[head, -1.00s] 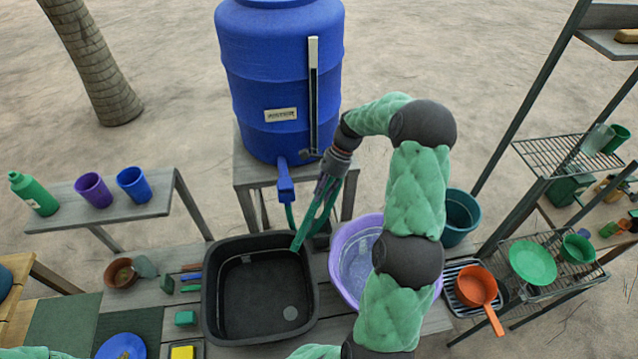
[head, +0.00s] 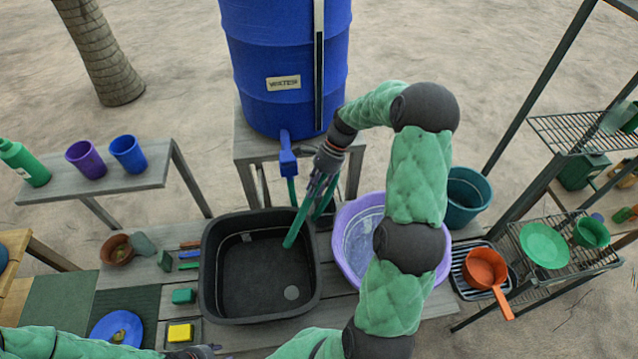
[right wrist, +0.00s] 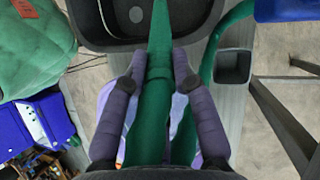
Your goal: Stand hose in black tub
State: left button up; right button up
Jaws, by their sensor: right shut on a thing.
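The black tub (head: 211,262) stands on the grey bench in the middle of the head view; a round pale spot shows on its floor. The green hose (head: 297,226) comes from the blue tap (head: 287,160). My right gripper (head: 319,186) is shut on the hose beyond the tub's far right corner. The hose end slants down over the inside of the tub; I cannot tell whether it touches the floor. In the right wrist view the hose (right wrist: 155,110) runs between the two purple fingers, towards the tub (right wrist: 115,40). My left gripper (head: 198,352) shows only partly, at the bottom edge.
A purple basin (head: 345,225) stands right of the tub, partly behind my right arm. A teal bucket (head: 466,205) and an orange pan (head: 485,268) are farther right. A blue water barrel (head: 285,60) stands behind. A yellow sponge (head: 180,333) and green block (head: 183,296) lie left.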

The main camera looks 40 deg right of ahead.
aim_at(301, 216)
jog(key=b+x, duration=0.2)
jog(key=x, duration=0.1)
jog(key=shift+a+f+b, duration=0.15)
jog(key=shift+f+b, duration=0.15)
jog(key=shift+f, duration=0.1)
jog(key=shift+b+x, duration=1.4)
jog(key=shift+x, duration=2.55)
jog(key=o, duration=1.9)
jog(key=shift+a+r+p+v, duration=0.1)
jog(key=shift+a+p+v, duration=0.05)
jog(key=shift+p+v, duration=1.45)
jog(key=shift+a+r+p+v, duration=0.15)
jog(key=shift+p+v, duration=1)
jog(key=shift+v, duration=0.85)
jog(key=shift+a+p+v, duration=0.15)
jog(key=shift+p+v, duration=1.2)
jog(key=shift+v, duration=0.4)
